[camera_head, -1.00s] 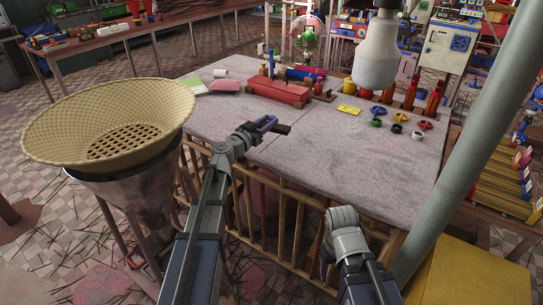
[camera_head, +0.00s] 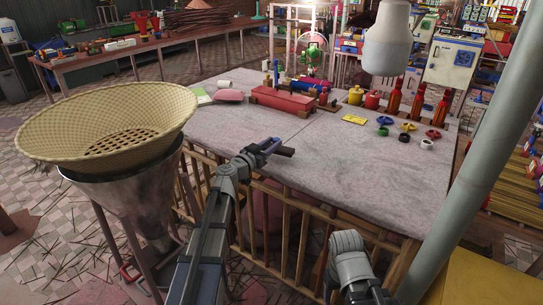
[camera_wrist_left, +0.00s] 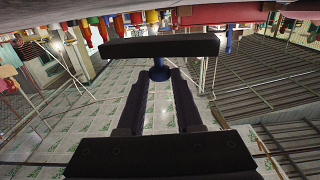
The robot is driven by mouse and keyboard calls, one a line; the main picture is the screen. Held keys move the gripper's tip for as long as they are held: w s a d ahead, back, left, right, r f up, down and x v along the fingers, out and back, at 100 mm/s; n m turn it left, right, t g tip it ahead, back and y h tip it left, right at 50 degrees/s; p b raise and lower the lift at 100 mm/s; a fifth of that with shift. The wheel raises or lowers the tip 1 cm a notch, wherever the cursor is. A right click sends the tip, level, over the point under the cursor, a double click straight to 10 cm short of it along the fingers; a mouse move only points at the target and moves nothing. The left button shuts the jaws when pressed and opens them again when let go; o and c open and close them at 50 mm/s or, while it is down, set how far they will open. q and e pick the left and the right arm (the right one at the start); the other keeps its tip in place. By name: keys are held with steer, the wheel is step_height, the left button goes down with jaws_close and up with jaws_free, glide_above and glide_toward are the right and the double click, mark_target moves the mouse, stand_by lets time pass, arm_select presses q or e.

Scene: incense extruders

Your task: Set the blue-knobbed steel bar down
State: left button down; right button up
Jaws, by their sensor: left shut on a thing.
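My left gripper (camera_head: 272,148) shows over the near left part of the grey table in the head view. It is shut on a dark bar (camera_head: 286,152), whose short end sticks out to the right. In the left wrist view the bar (camera_wrist_left: 160,47) lies crosswise at the fingertips. A blue knob (camera_wrist_left: 160,72) shows just below its middle, between the fingers. The bar's height above the table is hard to tell. My right arm enters at the bottom right of the head view, but its gripper is out of frame.
The grey stone table (camera_head: 340,165) is largely bare in its front half. A woven basket (camera_head: 65,125) on a metal funnel is at the left. A pale pole (camera_head: 465,165) crosses the right side.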

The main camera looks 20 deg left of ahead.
arm_select(q)
step_height(320, 180, down, 4)
steer(key=b, duration=0.3)
steer(key=shift+r, duration=0.35)
steer(key=c, duration=0.6)
jaws_free()
steer(key=shift+s, duration=0.2)
steer(key=shift+o, duration=0.4)
steer(key=v, duration=1.1)
steer(key=shift+s+a, duration=0.15)
steer(key=shift+s, duration=0.2)
